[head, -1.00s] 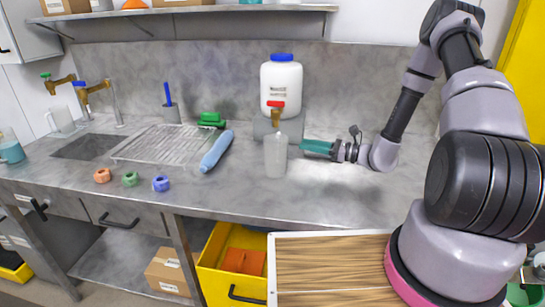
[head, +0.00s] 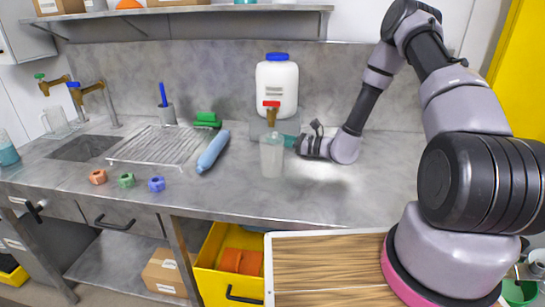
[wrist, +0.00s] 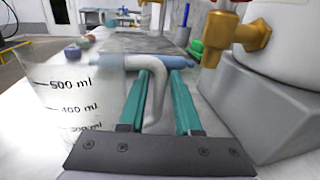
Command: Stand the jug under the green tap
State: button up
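The clear jug (head: 271,157) stands upright on the counter in front of the white container, near its red tap (head: 271,104). In the wrist view the jug's marked wall (wrist: 75,95) fills the left side. A pale curved handle (wrist: 157,100) shows between my gripper's teal fingers (wrist: 161,85), which look apart; I cannot tell if they touch it. In the head view my gripper (head: 289,141) is just behind and right of the jug, its tips partly hidden. The green tap (head: 40,77) is at the far left, above another clear jug (head: 54,123) by the sink.
The blue tap (head: 75,86) is beside the green one. The counter to the right is clear.

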jog(key=shift+c, duration=0.4)
grip_shut()
dwell(0.9)
